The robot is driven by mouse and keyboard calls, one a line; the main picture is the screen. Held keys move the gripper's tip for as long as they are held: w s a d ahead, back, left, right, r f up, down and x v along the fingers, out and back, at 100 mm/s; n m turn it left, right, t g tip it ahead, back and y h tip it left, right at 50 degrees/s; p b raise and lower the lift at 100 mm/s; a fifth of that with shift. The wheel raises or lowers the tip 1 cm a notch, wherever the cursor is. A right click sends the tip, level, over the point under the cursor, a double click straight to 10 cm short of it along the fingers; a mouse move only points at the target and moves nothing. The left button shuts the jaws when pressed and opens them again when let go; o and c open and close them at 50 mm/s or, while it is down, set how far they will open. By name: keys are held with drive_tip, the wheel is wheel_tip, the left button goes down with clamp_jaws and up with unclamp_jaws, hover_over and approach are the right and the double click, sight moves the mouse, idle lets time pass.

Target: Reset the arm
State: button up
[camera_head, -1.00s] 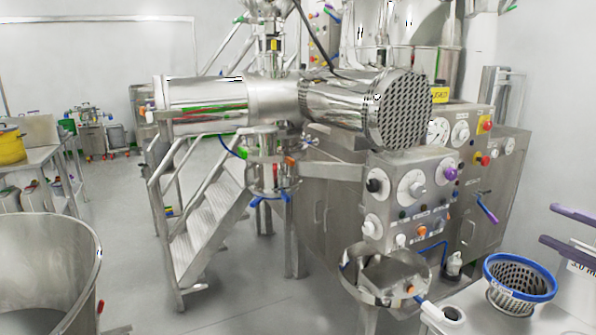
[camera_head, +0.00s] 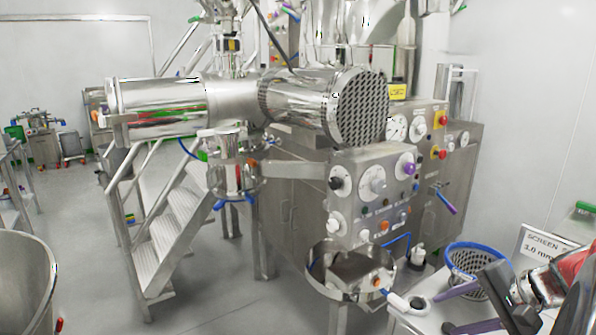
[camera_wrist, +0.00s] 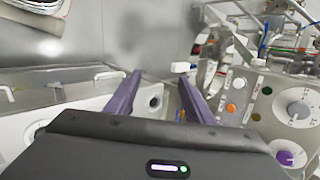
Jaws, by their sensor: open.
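My gripper (camera_head: 447,309) shows at the lower right of the head view, its purple fingers pointing left over the white worktop. In the wrist view my gripper (camera_wrist: 159,80) has its two purple fingers spread apart, with nothing between them. It is open and empty. A perforated basket with a blue rim (camera_head: 477,250) stands just behind my arm, partly hidden by it. I cannot tell whether the arm touches it.
A control panel (camera_head: 372,182) with knobs and buttons stands left of my gripper, also at right in the wrist view (camera_wrist: 275,100). A steel bowl (camera_head: 325,272) sits below it. A screen sign (camera_head: 540,246) stands at right.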

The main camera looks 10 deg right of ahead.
drive_tip(key=s+a+n+h, duration=0.2)
drive_tip(key=a+n, duration=0.5)
drive_tip(key=a, duration=0.7)
drive_tip(key=s+a+r+n+g+h, duration=0.1)
drive_tip(key=s+a+n, duration=0.4)
drive_tip(key=a, duration=0.9)
drive_tip(key=shift+s+a+r+n+g+h, duration=0.15)
drive_tip(key=shift+a+r+n+g+h, duration=0.25)
drive_tip(key=shift+n, duration=0.8)
drive_tip(key=shift+f, duration=0.1)
drive_tip(key=shift+c, duration=0.2)
